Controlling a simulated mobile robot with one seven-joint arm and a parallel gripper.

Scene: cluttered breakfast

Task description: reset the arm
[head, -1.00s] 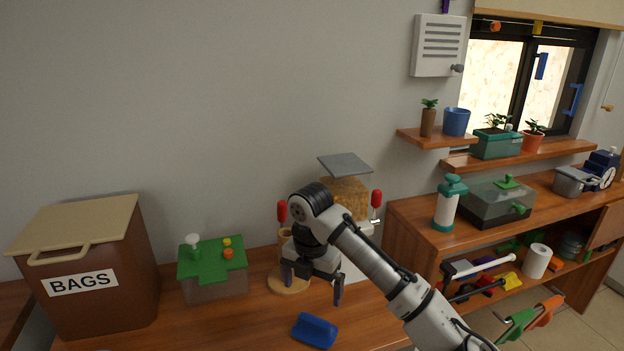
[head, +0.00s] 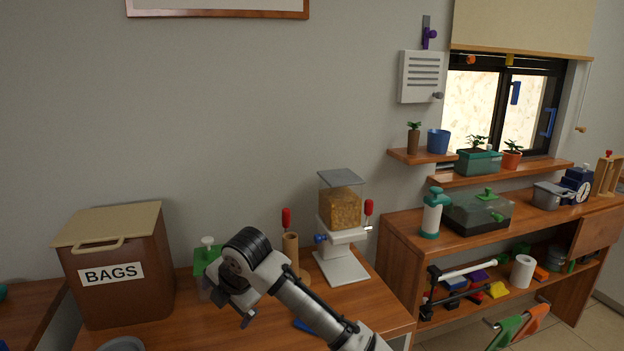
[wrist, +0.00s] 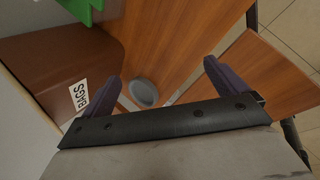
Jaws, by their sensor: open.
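My gripper (head: 246,316) is low over the wooden counter (head: 190,325), in front of the green-lidded container (head: 204,262), and partly hidden by its own arm links. In the wrist view the two dark fingers of my gripper (wrist: 163,80) are spread wide with nothing between them. Beyond them is the bare counter with a round grey dish (wrist: 143,93). The brown BAGS bin (wrist: 60,60) is at the left of that view.
The bin (head: 118,290) stands left of my gripper. The dispenser (head: 341,208) and a wooden post with a red handle (head: 290,246) stand behind my arm. A blue object (head: 303,326) is mostly hidden by my arm. The shelf unit (head: 392,262) is at the right.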

